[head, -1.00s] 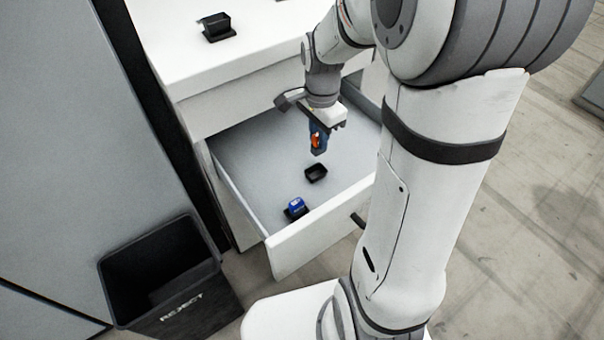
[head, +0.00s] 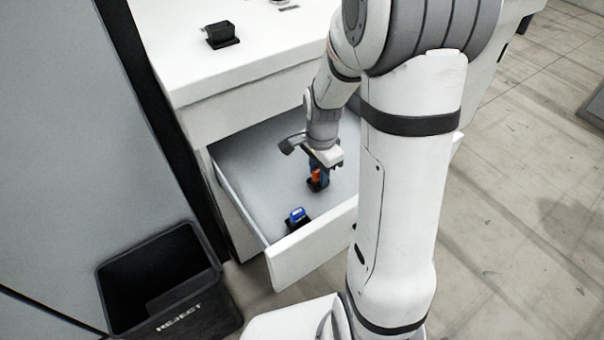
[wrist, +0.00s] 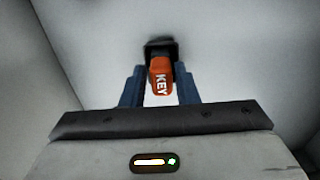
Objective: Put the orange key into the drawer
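The orange key (head: 316,175) is upright between the blue fingers of my gripper (head: 319,171), inside the open white drawer (head: 262,170). In the wrist view the orange key (wrist: 161,77), marked KEY, lies between the two fingertips of my gripper (wrist: 160,72), which look closed against its sides. Its lower end is at the small black holder (wrist: 160,47) on the drawer floor. The holder also shows below the key in the head view (head: 317,186). I cannot tell whether the key is fully seated in it.
A blue item in a black holder (head: 297,218) stands in the drawer, nearer its front panel. An empty-looking black holder (head: 221,35) is on the white cabinet top. A black REJECT bin (head: 160,285) stands on the floor left of the drawer.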

